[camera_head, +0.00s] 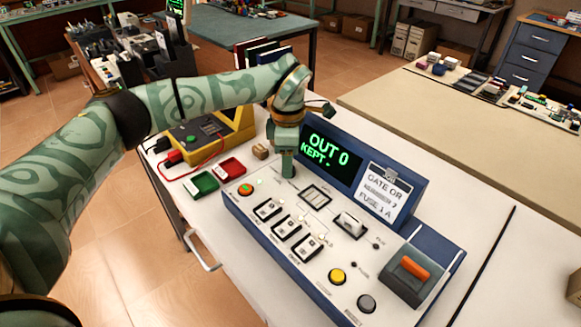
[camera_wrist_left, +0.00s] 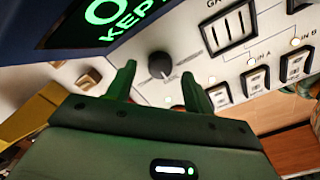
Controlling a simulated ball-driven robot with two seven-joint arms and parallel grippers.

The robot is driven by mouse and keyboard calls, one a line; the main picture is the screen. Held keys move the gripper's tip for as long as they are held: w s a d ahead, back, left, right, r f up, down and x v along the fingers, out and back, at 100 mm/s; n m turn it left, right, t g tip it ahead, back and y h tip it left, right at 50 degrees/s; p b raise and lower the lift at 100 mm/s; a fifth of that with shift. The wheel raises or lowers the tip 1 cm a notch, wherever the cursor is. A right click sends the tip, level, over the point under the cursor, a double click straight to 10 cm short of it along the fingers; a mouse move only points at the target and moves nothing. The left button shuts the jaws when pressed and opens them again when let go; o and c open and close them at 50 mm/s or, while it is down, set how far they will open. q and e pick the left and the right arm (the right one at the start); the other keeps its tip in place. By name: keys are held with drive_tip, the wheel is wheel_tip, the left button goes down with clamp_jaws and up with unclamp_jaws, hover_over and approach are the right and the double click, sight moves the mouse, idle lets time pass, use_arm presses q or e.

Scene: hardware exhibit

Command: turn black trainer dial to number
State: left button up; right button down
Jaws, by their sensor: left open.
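The trainer is a blue console with a white sloped panel (camera_head: 330,245). In the head view my left gripper hides the dial. My left gripper (camera_head: 288,170) points down at the panel's upper left. In the wrist view its open fingers (camera_wrist_left: 158,78) appear on either side of the dial, apart from it; their depth is unclear. My right gripper is out of view.
A sign card (camera_head: 383,195) leans right of the screen. A yellow meter (camera_head: 200,135) and green and red boxes stand left.

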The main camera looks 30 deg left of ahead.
use_arm(q)
drive_tip(key=shift+f, duration=0.95)
drive_tip(key=c, duration=1)
drive_tip(key=shift+r, duration=0.1)
